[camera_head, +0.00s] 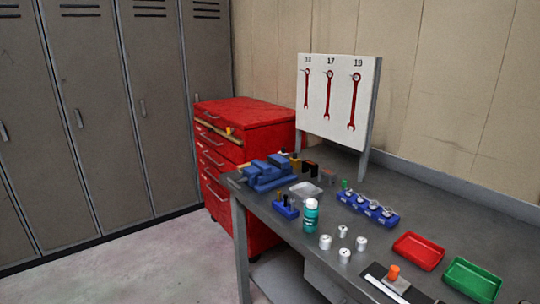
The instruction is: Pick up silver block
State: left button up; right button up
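Several small silver-white cylindrical pieces stand on the grey workbench (290,228): a left one (325,242), a back one (343,231), a right one (361,243) and a front one (344,255). A grey block (398,284) with an orange cylinder (394,272) on it sits closer to the front, beside a black and white flat item (376,279). I cannot tell for sure which of these is the silver block. Neither of my grippers shows in the head view.
A teal bottle (311,216), blue vise (266,174), blue holder (370,208), red tray (418,250) and green tray (471,280) stand on the bench. A wrench board (341,98) stands behind. A red tool cabinet (245,135) and lockers (95,120) are left; floor there is clear.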

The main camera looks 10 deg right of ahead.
aim_at(286, 154)
jog(key=i+j, duration=0.3)
jog(key=j, duration=0.15)
jog(key=i+j, duration=0.25)
jog(key=j, duration=0.25)
